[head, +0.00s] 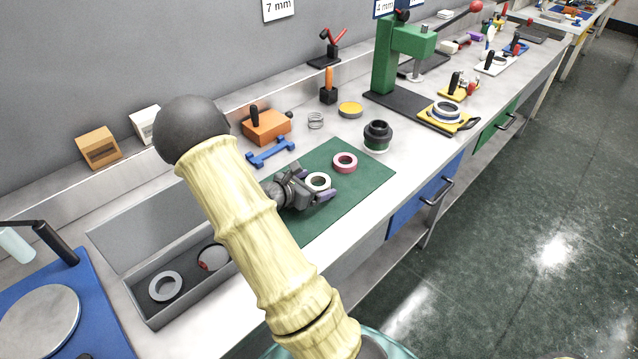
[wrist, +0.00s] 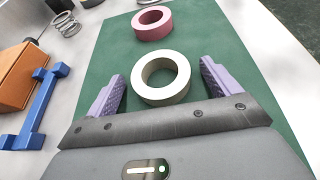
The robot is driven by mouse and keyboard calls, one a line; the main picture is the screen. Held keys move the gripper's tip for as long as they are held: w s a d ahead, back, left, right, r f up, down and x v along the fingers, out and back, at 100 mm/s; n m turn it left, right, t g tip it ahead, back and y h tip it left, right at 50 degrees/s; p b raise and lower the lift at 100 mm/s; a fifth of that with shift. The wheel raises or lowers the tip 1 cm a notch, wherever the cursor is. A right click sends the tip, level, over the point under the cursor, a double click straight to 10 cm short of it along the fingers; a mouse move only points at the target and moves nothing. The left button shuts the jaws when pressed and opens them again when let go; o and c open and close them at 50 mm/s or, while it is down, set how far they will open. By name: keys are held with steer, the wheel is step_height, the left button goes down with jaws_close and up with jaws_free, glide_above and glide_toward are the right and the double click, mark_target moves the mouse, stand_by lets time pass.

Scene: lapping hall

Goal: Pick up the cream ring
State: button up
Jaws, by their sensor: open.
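The cream ring (head: 319,180) lies flat on the green mat (head: 345,215). In the wrist view the cream ring (wrist: 162,94) sits between the two purple fingers of my gripper (wrist: 163,88), with a gap on each side. My gripper (head: 316,184) is open and empty; in the head view it reaches in from the left at the ring, covering part of it. A pink ring (head: 345,161) lies on the same mat just beyond; it also shows in the wrist view (wrist: 152,20), apart from the cream ring.
A blue bracket (head: 270,153), an orange block (head: 267,127) and a wire spring (head: 316,121) stand behind the mat. A dark cylindrical part (head: 378,135) stands at its far right corner. An open grey case (head: 143,309) holding a grey ring is at left.

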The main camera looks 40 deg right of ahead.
steer(key=c, duration=1.2)
steer(key=shift+r, duration=0.15)
step_height(320, 180, up, 10)
steer(key=p, duration=0.1)
stand_by(0.5)
